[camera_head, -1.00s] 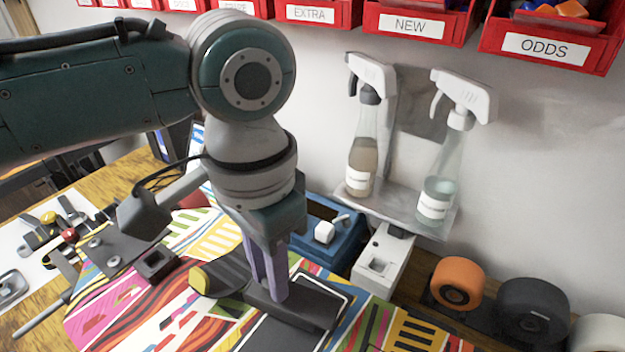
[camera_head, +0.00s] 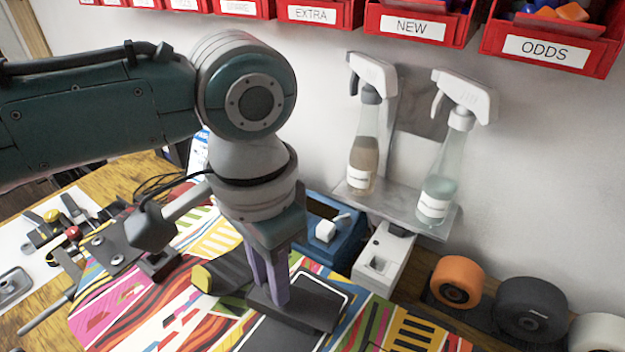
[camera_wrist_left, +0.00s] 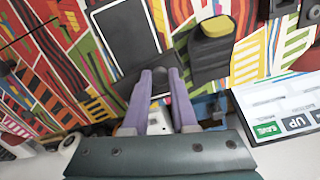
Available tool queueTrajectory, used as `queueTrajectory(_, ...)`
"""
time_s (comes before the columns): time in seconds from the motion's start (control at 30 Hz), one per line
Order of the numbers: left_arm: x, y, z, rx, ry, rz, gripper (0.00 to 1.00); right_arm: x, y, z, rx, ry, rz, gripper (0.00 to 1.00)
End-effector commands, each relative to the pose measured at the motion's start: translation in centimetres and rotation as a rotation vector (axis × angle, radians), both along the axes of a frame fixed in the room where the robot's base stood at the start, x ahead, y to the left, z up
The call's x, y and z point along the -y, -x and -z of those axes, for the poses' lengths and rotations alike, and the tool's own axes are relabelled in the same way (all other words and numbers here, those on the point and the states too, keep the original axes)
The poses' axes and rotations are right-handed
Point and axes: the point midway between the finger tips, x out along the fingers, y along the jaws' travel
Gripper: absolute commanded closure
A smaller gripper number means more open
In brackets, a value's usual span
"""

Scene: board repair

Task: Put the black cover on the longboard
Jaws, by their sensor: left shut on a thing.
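The longboard (camera_head: 105,318) lies on the bench with a bright striped pattern; it also shows in the wrist view (camera_wrist_left: 60,75). My left gripper (camera_head: 274,294) points down over it, its purple fingers (camera_wrist_left: 160,98) close together. They are shut on a black piece, which I take for the black cover (camera_head: 312,309). It is low over or on the board, beside a dark panel with a white outline (camera_wrist_left: 124,35). I cannot tell whether it is seated. The fingers hide part of it. My right gripper is not in view.
A black piece with a yellow end (camera_head: 203,278) lies on the board close left of the gripper. Behind stand a blue box (camera_head: 342,248) and two spray bottles (camera_head: 362,150) on a shelf. Wheels (camera_head: 456,281) stand at right. Tools lie at left.

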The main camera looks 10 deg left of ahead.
Motion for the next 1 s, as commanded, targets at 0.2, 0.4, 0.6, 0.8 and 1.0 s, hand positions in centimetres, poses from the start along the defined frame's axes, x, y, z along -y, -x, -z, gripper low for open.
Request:
queueTrajectory(0.2, 0.02, 0.00, 0.31, -0.001, 0.001, -0.001, 1.00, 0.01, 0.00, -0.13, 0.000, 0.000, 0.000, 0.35)
queueTrajectory(0.4, 0.00, 0.01, 0.32, -0.001, 0.001, 0.000, 0.65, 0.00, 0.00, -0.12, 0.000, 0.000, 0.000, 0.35)
queueTrajectory(0.6, -0.01, 0.02, 0.32, -0.001, -0.001, 0.000, 0.43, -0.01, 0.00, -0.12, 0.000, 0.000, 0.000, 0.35)
queueTrajectory(0.8, -0.02, 0.02, 0.33, -0.001, -0.001, 0.000, 0.39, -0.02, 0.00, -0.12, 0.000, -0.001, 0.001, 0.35)
queueTrajectory(1.0, -0.03, 0.03, 0.33, -0.001, -0.001, 0.000, 0.53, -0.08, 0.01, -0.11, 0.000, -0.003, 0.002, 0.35)
